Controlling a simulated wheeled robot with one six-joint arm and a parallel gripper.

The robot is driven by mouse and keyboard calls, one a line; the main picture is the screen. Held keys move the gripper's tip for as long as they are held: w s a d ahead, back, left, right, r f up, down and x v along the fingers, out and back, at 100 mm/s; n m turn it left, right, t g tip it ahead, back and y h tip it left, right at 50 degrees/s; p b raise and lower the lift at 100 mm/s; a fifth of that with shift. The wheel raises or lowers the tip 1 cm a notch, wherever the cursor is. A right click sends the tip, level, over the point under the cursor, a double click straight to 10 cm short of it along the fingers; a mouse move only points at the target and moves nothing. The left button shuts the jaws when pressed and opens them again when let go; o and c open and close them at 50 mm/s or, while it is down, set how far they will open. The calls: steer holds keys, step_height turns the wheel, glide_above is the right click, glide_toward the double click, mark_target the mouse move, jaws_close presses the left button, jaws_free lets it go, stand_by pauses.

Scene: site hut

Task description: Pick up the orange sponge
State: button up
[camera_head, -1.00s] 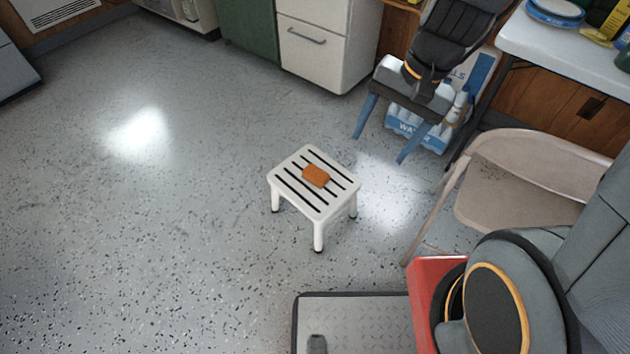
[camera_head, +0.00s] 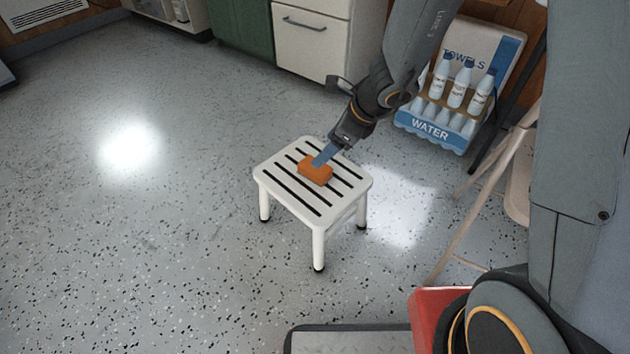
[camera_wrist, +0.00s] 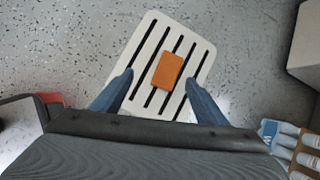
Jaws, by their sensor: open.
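The orange sponge (camera_head: 315,171) lies on the slatted top of a small white stool (camera_head: 284,196). My gripper (camera_head: 324,156) is above the stool, and its blue fingertip overlaps the sponge's far edge in the head view. In the wrist view the sponge (camera_wrist: 167,71) is ahead of the fingers and between their lines, a little right of centre. The two blue fingers (camera_wrist: 157,95) are spread wide apart with nothing between them. I cannot tell the exact height of the fingertips above the stool top.
A pack of water bottles (camera_head: 433,131) stands on the floor to the right, beyond the arm. A folding chair (camera_head: 487,190) is right of the stool. White drawers (camera_head: 312,45) and a green cabinet (camera_head: 243,25) stand behind. The floor at left (camera_head: 120,230) is clear.

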mark_target(325, 172)
steer(key=w+f+m+b, duration=0.1)
steer(key=f, duration=0.1)
steer(key=w+f+m+b, duration=0.1)
steer(key=f, duration=0.1)
steer(key=w+f+m+b, duration=0.1)
steer(key=f, duration=0.1)
steer(key=shift+a+f, duration=0.25)
steer(key=shift+f, duration=0.05)
steer(key=shift+b+x, duration=2.5)
steer(key=shift+x, duration=1.35)
steer(key=shift+w+d+f, duration=0.15)
steer(key=c, duration=1.2)
step_height(325, 172, up, 10)
steer(key=p, duration=0.7)
steer(key=shift+r, duration=0.2)
